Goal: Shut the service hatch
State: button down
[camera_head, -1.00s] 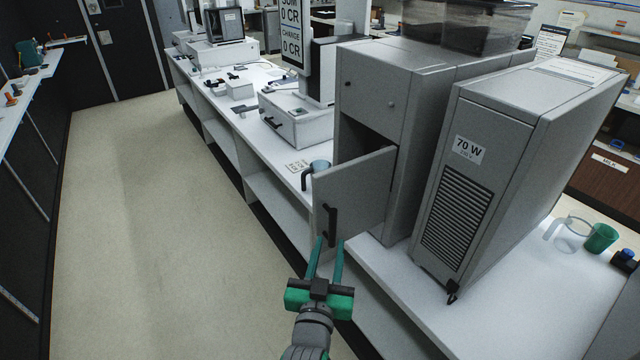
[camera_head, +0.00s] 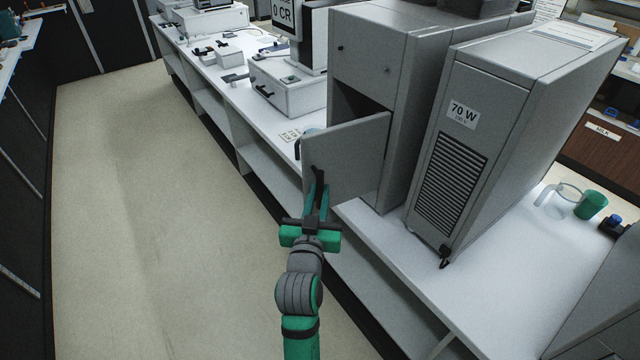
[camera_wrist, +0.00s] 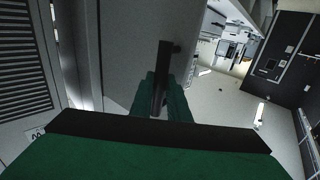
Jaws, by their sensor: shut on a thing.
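The service hatch (camera_head: 346,155) is a grey door on the front of a tall grey cabinet (camera_head: 370,62). It stands swung open, with a dark opening behind its upper edge. Its black bar handle (camera_head: 319,187) is near the free edge. My gripper (camera_head: 318,198) is at the handle, its green fingers shut on it. In the wrist view the fingers (camera_wrist: 161,100) stand on both sides of the black handle (camera_wrist: 163,75), with the hatch panel (camera_wrist: 130,45) behind. The fingertips partly cover the handle's lower end.
A grey vented box (camera_head: 470,130) labelled 70 W stands right of the cabinet. A cup (camera_head: 303,140) sits partly hidden behind the hatch's free edge. A clear jug (camera_head: 560,197) and a green cup (camera_head: 591,205) are at the right. The floor (camera_head: 170,210) at left is clear.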

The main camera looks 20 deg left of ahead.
jog(key=shift+w+a, duration=1.05)
jog(key=shift+a, duration=0.15)
jog(key=shift+w+a, duration=1.85)
jog(key=shift+w, duration=0.25)
jog(key=w, duration=0.1)
jog(key=w+a, duration=0.1)
jog(key=w, duration=0.1)
jog(key=w+a, duration=0.1)
jog(key=w, duration=0.1)
jog(key=shift+a, duration=0.2)
jog(key=shift+w+a, duration=0.2)
jog(key=shift+w, duration=0.7)
jog(key=shift+w+a, duration=0.15)
jog(key=shift+w, duration=0.8)
jog(key=shift+w+a, duration=0.2)
jog(key=shift+w, duration=0.7)
